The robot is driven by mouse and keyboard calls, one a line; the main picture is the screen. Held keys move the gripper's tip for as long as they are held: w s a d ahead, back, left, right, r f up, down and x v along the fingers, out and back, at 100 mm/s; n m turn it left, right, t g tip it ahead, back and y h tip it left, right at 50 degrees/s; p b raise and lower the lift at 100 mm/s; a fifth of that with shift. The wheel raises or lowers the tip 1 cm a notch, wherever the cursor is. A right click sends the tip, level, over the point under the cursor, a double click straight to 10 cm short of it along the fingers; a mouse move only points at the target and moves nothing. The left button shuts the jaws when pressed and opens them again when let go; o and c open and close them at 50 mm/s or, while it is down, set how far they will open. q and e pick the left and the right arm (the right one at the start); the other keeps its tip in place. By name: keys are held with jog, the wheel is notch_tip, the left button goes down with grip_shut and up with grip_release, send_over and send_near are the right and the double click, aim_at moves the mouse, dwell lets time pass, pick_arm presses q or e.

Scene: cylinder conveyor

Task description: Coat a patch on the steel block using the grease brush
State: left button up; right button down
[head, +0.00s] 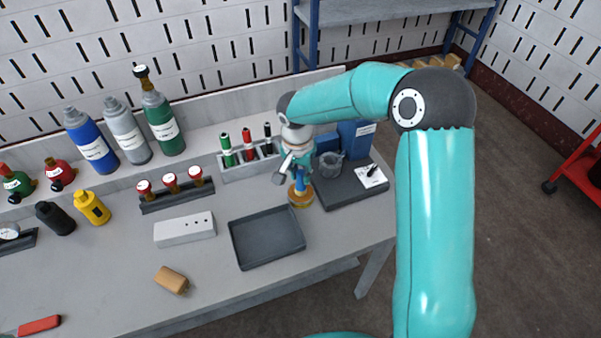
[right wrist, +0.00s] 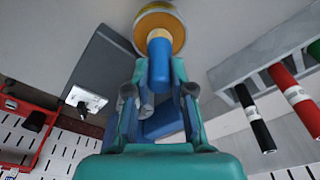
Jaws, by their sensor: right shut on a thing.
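My right gripper (head: 299,177) is shut on the blue handle of the grease brush (right wrist: 158,62), which also shows in the head view (head: 300,187). The brush points down at a round amber pot (head: 300,201), also in the right wrist view (right wrist: 176,20). The brush's tip is hidden, and I cannot tell how deep it sits in the pot. The steel block (head: 184,230), a pale grey bar with small holes on top, lies on the bench left of the gripper, apart from it. My left gripper is not in view.
A marker rack (head: 248,160) stands behind, left of the gripper. A dark pad (head: 350,187) with a mesh cup and white card lies right. A wooden piece (head: 171,280) lies near the front.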

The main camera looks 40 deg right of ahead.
dwell(0.4)
jog(key=shift+r+p, duration=1.9)
jog(key=shift+r, duration=1.55)
